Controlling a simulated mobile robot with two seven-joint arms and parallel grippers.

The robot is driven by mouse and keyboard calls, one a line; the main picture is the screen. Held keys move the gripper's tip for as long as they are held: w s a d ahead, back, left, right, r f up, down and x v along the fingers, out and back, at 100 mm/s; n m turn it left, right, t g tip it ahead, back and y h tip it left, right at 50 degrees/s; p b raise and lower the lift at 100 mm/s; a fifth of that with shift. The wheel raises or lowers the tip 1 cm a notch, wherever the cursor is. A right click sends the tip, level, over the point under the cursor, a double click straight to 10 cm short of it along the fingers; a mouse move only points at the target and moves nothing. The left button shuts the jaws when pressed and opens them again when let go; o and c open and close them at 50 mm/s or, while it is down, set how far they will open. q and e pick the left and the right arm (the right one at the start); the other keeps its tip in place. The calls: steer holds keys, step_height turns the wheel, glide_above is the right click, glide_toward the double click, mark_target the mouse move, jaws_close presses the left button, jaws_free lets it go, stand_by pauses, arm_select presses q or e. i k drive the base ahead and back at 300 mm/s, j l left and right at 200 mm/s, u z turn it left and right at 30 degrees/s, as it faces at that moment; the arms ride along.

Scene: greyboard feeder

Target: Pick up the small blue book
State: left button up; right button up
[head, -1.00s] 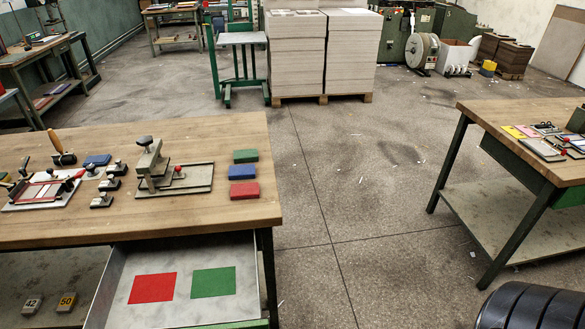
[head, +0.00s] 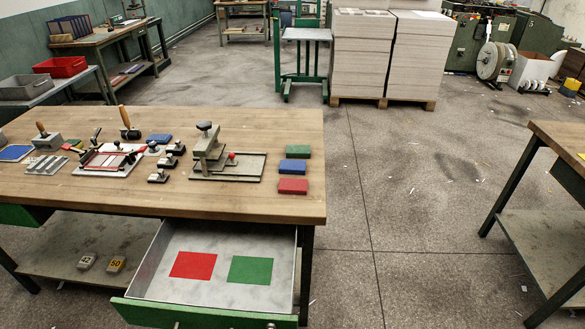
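A small blue book (head: 294,166) lies flat on the wooden workbench (head: 120,196) near its right edge. It sits in a row between a green book (head: 297,151) behind it and a red book (head: 293,186) in front of it. Narrow gaps appear to separate the three. Neither of my grippers is in view.
An open drawer (head: 290,275) with a red and a green sheet juts from the bench's front. A press (head: 208,150) stands left of the books. A second table (head: 560,150) is at right, with open floor (head: 400,200) between.

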mark_target(292, 167)
steer(key=l+u, duration=0.1)
steer(key=u, duration=0.85)
steer(key=k+l+u, duration=0.1)
steer(key=l+u, duration=0.25)
steer(key=k+l+u, duration=0.1)
steer(key=l+u, duration=0.5)
steer(key=u, duration=0.2)
steer(key=k+l+u, duration=0.15)
steer(key=u, duration=0.35)
steer(key=k+l+u, duration=0.15)
steer(key=u, duration=0.3)
steer(key=k+l+u, duration=0.2)
steer(key=u, duration=0.3)
steer(key=k+l+u, duration=0.15)
steer(key=u, duration=0.35)
steer(key=k+l+u, duration=0.1)
steer(key=u, duration=0.25)
steer(key=k+u, duration=0.7)
steer(key=k+l+u, duration=0.1)
steer(key=k+u, duration=0.45)
steer(key=k, duration=1.1)
